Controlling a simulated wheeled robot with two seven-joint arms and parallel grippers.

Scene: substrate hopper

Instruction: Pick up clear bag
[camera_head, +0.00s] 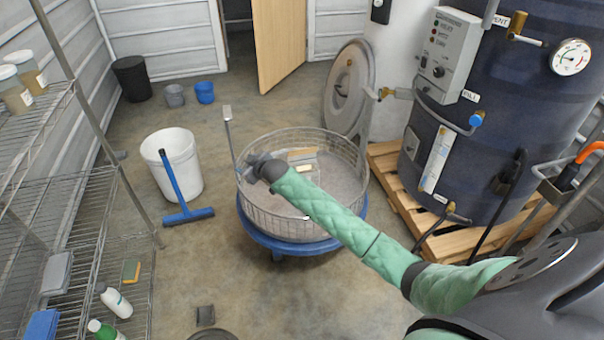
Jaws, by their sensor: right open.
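I cannot make out a clear bag for certain. A round wire basket (337,210) stands on a blue wheeled base (290,245) in the middle of the floor, with a flat greyish layer inside it. Small tan and whitish pieces (302,156) lie toward its back; whether any is a clear bag I cannot tell. My right arm reaches in from the right across the basket. My right gripper (250,165) is open near the basket's left rim, and its fingers are small and partly hidden by the wrist. My left gripper is out of view.
A white bucket (178,168) and a blue squeegee (188,214) are left of the basket. Wire shelves (60,195) with bottles stand at the left. A dark tank (490,130) on a wooden pallet (385,165) is at the right. A round metal lid (346,85) leans behind.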

